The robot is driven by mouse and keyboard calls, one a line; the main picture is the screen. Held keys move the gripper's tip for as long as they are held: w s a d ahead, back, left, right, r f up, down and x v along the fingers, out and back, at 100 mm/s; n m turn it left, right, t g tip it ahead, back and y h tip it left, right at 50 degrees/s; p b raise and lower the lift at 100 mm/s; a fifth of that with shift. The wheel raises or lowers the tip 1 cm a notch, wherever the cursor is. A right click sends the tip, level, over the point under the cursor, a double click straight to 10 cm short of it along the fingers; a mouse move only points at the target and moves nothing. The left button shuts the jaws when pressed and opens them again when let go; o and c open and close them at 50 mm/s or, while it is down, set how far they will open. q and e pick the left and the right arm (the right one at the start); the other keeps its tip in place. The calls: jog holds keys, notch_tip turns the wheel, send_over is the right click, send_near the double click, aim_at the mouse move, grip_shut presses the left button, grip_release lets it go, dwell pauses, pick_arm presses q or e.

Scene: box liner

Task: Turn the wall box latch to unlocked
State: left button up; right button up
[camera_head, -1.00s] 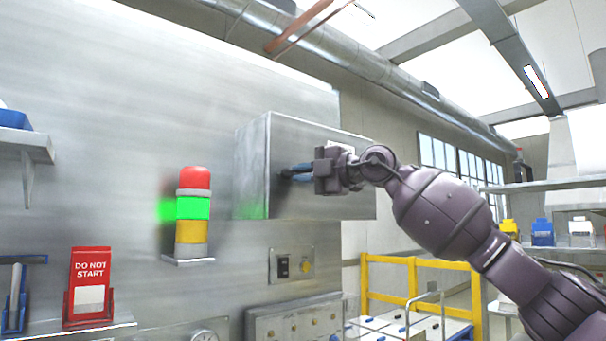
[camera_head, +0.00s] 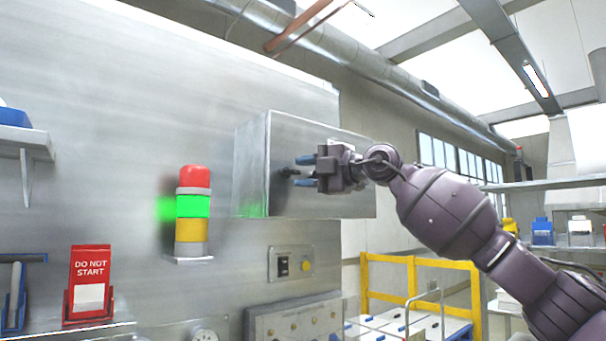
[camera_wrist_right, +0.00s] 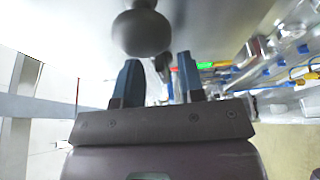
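The wall box (camera_head: 345,200) is a grey metal box on the steel wall. Its latch (camera_head: 288,173) is a small dark handle on the front face, and its exact turn angle is too small to tell. My right gripper (camera_head: 304,172) is open, its two blue fingertips spread just in front of the latch and apart from it. In the right wrist view, the open fingers (camera_wrist_right: 159,78) have a dark round knob (camera_wrist_right: 141,33) just beyond their tips, with a smaller dark part behind it. My left gripper is not in view.
A red, green and yellow signal light (camera_head: 193,208) stands on the wall left of the box. Below the box is a switch plate (camera_head: 291,264). A red "DO NOT START" sign (camera_head: 90,275) is at lower left. A yellow rail (camera_head: 415,263) stands at lower right.

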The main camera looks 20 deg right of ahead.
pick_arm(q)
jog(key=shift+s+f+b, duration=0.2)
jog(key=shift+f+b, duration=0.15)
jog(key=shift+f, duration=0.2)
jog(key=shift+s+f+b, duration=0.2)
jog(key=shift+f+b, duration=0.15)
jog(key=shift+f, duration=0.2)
pick_arm(e)
jog(key=v, duration=1)
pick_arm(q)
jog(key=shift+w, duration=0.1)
pick_arm(e)
jog(key=shift+s+d, duration=0.1)
